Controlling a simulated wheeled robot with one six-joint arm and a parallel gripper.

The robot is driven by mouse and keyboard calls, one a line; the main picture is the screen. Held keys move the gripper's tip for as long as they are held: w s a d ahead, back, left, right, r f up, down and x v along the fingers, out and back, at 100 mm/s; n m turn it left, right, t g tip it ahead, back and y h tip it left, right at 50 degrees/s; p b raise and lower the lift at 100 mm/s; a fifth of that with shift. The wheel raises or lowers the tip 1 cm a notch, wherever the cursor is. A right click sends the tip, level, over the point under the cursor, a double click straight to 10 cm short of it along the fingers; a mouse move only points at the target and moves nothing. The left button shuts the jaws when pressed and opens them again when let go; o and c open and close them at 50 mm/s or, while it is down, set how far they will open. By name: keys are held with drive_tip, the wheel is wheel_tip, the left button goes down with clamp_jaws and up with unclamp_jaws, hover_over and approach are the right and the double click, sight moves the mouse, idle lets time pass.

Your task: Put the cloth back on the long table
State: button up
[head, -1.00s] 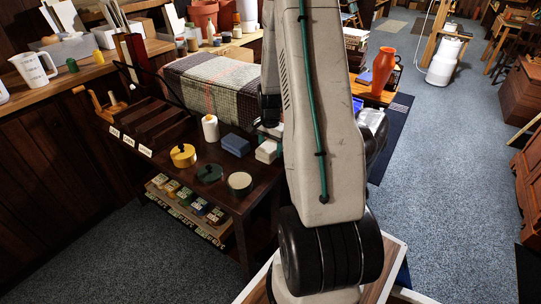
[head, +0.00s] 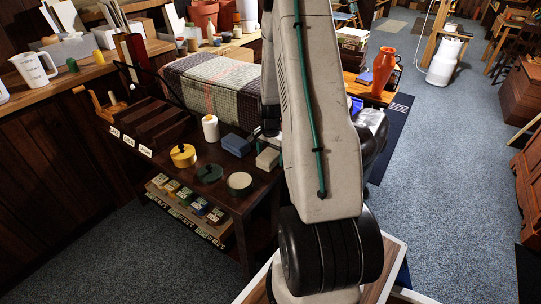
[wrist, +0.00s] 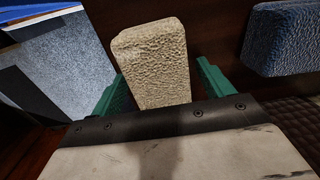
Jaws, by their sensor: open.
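A folded beige cloth (head: 267,158), block-like and coarsely textured, lies at the right end of the dark long table (head: 222,192). My gripper (wrist: 160,76) is open in the wrist view. Its green fingers are on either side of the beige cloth (wrist: 152,62), with a visible gap at the right finger; contact at the left finger is unclear. In the head view my arm hides most of the gripper. A folded blue cloth (head: 236,144) lies just left of the beige one and also shows in the wrist view (wrist: 285,38).
A white bottle (head: 210,128), a yellow pot (head: 183,155), a green round thing (head: 209,173) and a cream one (head: 239,182) stand on the table. A plaid blanket (head: 215,85) covers something behind. An orange vase (head: 384,72) stands right.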

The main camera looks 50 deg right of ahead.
sight(271, 152)
wheel_tip(271, 152, up, 12)
drive_tip(key=a+r+n, duration=0.4)
drive_tip(key=a+r, duration=0.5)
drive_tip(key=s+a+r+n, duration=0.35)
drive_tip(key=a+r, duration=0.45)
drive_tip(key=a, duration=0.4)
drive_tip(key=s+a+r+n, duration=0.2)
drive_tip(key=s+a+n, duration=0.3)
drive_tip(key=s+a, duration=0.2)
drive_tip(key=s+a+r+n+t, duration=0.1)
drive_tip(key=s+a+r+n, duration=0.2)
drive_tip(key=s+a, duration=0.4)
drive_tip(key=shift+s+r+n, duration=0.15)
drive_tip(key=shift+s+n, duration=0.7)
drive_tip(key=shift+s, duration=0.2)
